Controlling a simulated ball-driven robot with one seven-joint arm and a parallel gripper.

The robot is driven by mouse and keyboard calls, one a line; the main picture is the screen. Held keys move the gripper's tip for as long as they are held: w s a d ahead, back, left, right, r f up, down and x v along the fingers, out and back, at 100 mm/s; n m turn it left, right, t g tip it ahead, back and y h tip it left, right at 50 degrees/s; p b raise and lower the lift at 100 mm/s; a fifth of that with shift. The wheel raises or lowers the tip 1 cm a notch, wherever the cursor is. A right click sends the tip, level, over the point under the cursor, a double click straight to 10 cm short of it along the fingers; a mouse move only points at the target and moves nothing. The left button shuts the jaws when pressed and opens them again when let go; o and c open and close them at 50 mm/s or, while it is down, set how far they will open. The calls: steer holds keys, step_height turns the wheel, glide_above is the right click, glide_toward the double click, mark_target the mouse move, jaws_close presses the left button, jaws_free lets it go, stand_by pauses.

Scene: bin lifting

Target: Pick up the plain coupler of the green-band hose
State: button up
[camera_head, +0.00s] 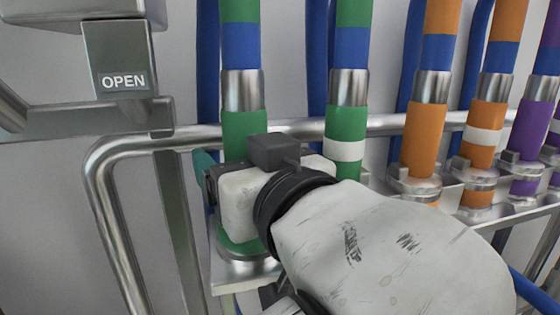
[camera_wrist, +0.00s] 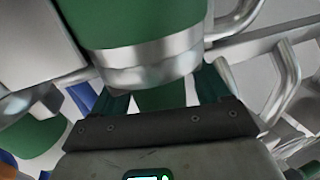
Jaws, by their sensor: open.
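Two green-band hoses hang at the left of the row in the head view. The left one ends in a plain green coupler (camera_head: 242,127) below a steel collar. The other coupler (camera_head: 347,122) is green with a white ring. My gripper (camera_wrist: 163,92) is open, with its teal fingers on either side of a narrower green section in the wrist view. A wide green body (camera_wrist: 135,22) with a steel ring fills the top of that view. In the head view my wrist covers the plain coupler's lower part, so finger contact cannot be told.
A bent steel rail (camera_head: 115,145) runs in front at left and behind the hoses. An OPEN sign (camera_head: 123,70) hangs at upper left. Orange couplers (camera_head: 424,135) and a purple coupler (camera_head: 529,140) stand on steel holders to the right, close together.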

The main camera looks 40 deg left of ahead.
steer(key=c, duration=1.3)
steer(key=shift+o, duration=0.2)
steer(key=shift+r, duration=0.25)
